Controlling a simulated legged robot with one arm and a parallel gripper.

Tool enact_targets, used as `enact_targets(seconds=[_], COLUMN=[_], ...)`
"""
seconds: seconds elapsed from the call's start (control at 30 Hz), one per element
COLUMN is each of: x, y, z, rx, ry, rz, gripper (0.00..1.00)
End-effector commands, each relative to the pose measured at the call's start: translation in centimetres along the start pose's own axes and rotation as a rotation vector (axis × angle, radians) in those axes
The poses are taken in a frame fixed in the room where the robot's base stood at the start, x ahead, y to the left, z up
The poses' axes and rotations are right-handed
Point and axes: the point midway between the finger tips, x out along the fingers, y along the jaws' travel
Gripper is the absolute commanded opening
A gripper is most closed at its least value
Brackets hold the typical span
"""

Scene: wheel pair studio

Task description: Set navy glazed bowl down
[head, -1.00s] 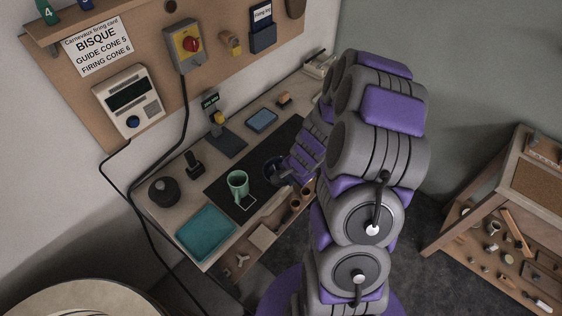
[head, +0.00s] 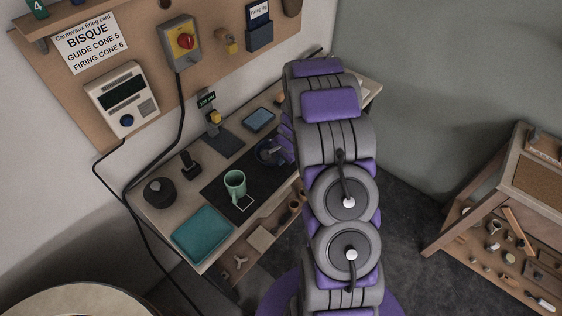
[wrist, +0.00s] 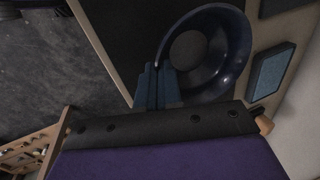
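The navy glazed bowl (head: 268,152) is at the far right end of the dark mat (head: 226,196) on the workbench, partly hidden by my arm. In the wrist view the bowl (wrist: 232,62) is seen from above, with a paler round floor, and looks empty. My gripper (wrist: 157,80) has its two fingers close together at the bowl's near left rim, with the rim between them. I cannot tell whether the bowl's base touches the surface. In the head view my gripper is mostly hidden behind the arm.
A green mug (head: 235,184) stands on the mat, left of the bowl. A teal tray (head: 203,234), a dark round object (head: 160,191), a small stand (head: 215,132) and a blue pad (head: 258,119) are on the workbench (head: 157,213). The pad (wrist: 272,70) lies close beside the bowl.

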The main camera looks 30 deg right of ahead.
Motion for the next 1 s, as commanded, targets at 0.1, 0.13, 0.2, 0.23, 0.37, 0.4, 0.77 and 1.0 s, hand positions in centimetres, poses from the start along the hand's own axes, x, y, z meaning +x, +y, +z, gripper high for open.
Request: enact_targets(seconds=[0.1, 0.13, 0.2, 0.23, 0.37, 0.4, 0.77, 1.0], x=[0.9, 0.8, 0.8, 0.8, 0.8, 0.8, 0.8, -0.6], y=[0.3, 0.2, 0.2, 0.2, 0.2, 0.2, 0.2, 0.1], z=[0.0, 0.0, 0.0, 0.0, 0.0, 0.0, 0.0, -0.1], rx=[0.0, 0.0, -0.001, -0.001, -0.001, -0.001, -0.001, -0.001], ry=[-0.001, -0.001, 0.0, 0.0, 0.0, 0.0, 0.001, 0.003], rz=[0.0, 0.0, -0.001, 0.0, 0.0, -0.001, 0.0, -0.003], gripper=[0.0, 0.0, 0.0, 0.0, 0.07, 0.11, 0.3, 0.3])
